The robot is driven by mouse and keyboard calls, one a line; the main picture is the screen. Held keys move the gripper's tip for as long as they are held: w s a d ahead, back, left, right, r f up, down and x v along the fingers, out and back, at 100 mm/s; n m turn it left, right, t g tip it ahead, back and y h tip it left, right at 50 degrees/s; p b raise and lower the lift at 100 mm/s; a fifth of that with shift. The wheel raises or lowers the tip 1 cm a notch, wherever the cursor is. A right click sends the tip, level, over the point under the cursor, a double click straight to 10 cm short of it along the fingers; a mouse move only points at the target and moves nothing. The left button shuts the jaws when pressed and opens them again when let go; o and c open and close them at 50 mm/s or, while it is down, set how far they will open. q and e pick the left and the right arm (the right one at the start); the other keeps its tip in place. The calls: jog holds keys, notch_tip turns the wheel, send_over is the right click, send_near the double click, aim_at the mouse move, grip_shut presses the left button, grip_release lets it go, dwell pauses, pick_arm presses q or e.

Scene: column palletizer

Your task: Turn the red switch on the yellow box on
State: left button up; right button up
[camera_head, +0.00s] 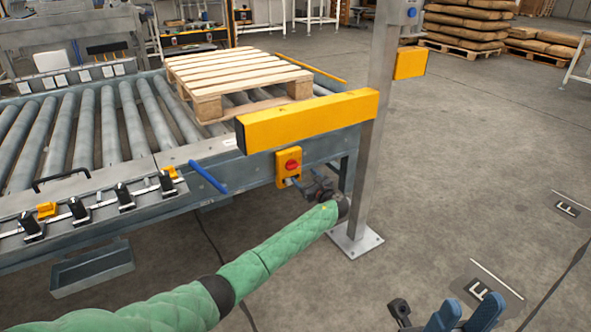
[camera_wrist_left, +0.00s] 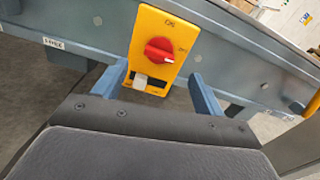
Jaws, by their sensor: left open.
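The yellow box (camera_head: 281,157) with the red switch (camera_head: 292,165) is mounted on the side of the conveyor frame. In the left wrist view, the yellow box (camera_wrist_left: 181,27) stands in front of my left gripper (camera_wrist_left: 157,88), and the red rotary switch (camera_wrist_left: 159,50) has its handle roughly sideways. The two blue fingers are open, one to each side of the box's lower part, with the switch beyond the tips. In the head view my left gripper (camera_head: 312,184) is just below and right of the box. My right gripper (camera_head: 470,304) is at the bottom edge, open and empty.
The roller conveyor (camera_head: 90,125) carries a wooden pallet (camera_head: 235,75). Open floor (camera_head: 460,170) lies to the right.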

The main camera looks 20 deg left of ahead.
aim_at(295, 168)
pick_arm(q)
jog(key=shift+m, duration=0.8)
jog(key=shift+b+x, duration=1.15)
jog(key=shift+x, duration=2.75)
jog(key=shift+c, duration=0.2)
jog(key=c, duration=0.9)
